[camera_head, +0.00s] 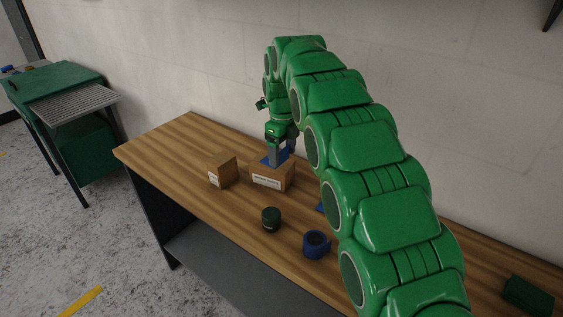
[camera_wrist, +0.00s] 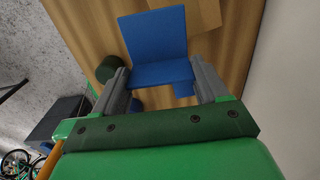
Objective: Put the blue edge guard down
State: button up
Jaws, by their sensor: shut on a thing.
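The blue edge guard (camera_head: 266,160) is an L-shaped piece between the fingers of my gripper (camera_head: 279,157). In the head view it is at the top of a labelled cardboard box (camera_head: 272,181); I cannot tell whether it touches the box. In the wrist view the edge guard (camera_wrist: 154,38) shows a broad upright face and a folded lower face, with the grey fingers of my gripper (camera_wrist: 163,82) shut on its two sides. Part of a cardboard box (camera_wrist: 205,12) shows beyond it. My fingers partly hide the guard in the head view.
On the wooden workbench (camera_head: 190,135) stand a smaller box (camera_head: 222,172) to the left, a dark green cylinder (camera_head: 271,219) and a blue tape roll (camera_head: 316,245). Another blue piece (camera_head: 320,207) is partly behind my arm. The bench's left end is clear. A wall rises behind.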

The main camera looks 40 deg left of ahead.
aim_at(281, 161)
jog(key=shift+w+a+f, duration=0.3)
jog(key=shift+a+f, duration=0.05)
jog(key=shift+f, duration=0.25)
jog(key=shift+w+a+f, duration=0.2)
jog(key=shift+f, duration=1.55)
jog(key=shift+f, duration=0.15)
jog(key=o, duration=1)
